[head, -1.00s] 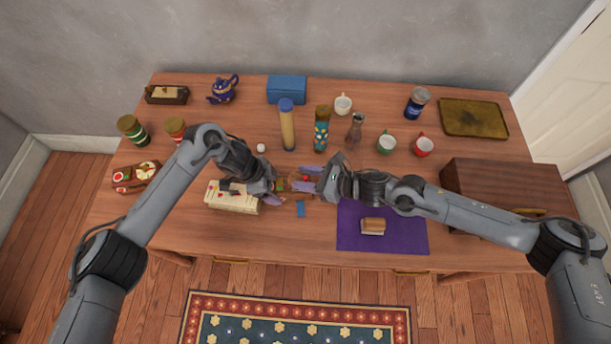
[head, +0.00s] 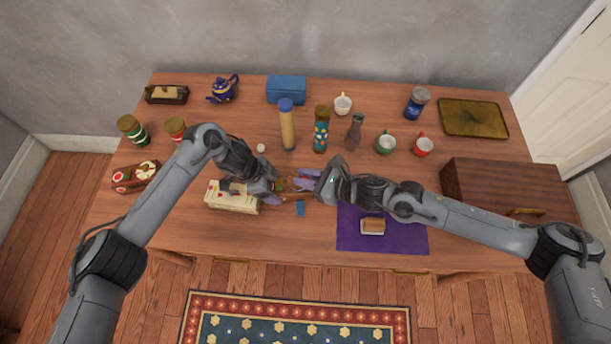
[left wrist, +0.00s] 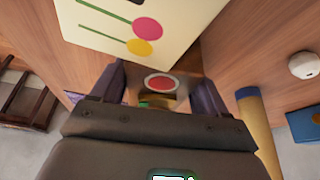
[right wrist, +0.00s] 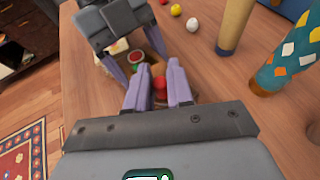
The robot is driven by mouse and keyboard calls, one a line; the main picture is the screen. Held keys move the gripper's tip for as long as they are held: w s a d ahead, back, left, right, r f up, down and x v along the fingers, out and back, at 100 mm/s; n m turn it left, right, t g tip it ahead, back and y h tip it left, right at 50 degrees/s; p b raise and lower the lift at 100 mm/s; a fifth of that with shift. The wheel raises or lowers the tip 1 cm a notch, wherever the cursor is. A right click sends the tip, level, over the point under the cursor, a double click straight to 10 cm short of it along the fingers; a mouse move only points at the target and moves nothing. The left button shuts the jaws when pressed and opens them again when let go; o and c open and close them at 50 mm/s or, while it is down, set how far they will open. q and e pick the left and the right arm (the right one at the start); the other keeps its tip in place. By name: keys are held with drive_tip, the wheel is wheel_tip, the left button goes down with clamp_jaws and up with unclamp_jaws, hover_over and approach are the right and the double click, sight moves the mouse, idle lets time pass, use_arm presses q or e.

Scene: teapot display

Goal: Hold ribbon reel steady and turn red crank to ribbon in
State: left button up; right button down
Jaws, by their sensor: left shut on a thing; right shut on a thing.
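The ribbon reel (head: 283,185) is small and mostly hidden between my two grippers in the head view. My left gripper (head: 276,191) is shut on it from the left. In the left wrist view a red disc with a pale rim (left wrist: 160,83) shows between the left fingers. The red crank (right wrist: 160,84) shows between the fingertips of my right gripper (right wrist: 160,92), which is shut on it. A short blue strip, perhaps ribbon, (head: 301,208) lies in front of the reel.
A cream patterned box (head: 231,198) stands close beside my left gripper. A purple mat (head: 385,241) with a small brown-topped item lies front right.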

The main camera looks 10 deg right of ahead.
drive_tip(key=m+t, duration=0.1)
drive_tip(key=m+t+h, duration=0.1)
drive_tip(key=m+h, duration=0.1)
drive_tip(key=shift+s+a+t, duration=0.35)
drive_tip(key=shift+t, duration=0.05)
drive_tip(key=m+t+h, duration=0.1)
drive_tip(key=m+h, duration=0.1)
drive_tip(key=a+m+t+h, duration=0.1)
drive_tip(key=m+h, duration=0.1)
drive_tip(key=h, duration=0.1)
drive_tip(key=shift+s+m+t, duration=0.15)
drive_tip(key=shift+m+t, duration=0.15)
drive_tip(key=shift+t, duration=0.1)
drive_tip(key=m+h, duration=0.4)
drive_tip(key=h, duration=0.1)
drive_tip(key=shift+a+r+t, duration=0.1)
drive_tip(key=shift+a+t, duration=0.2)
drive_tip(key=shift+m+h, duration=0.5)
drive_tip(key=shift+m, duration=0.1)
drive_tip(key=shift+d, duration=0.15)
drive_tip(key=c, duration=1.1)
unclamp_jaws()
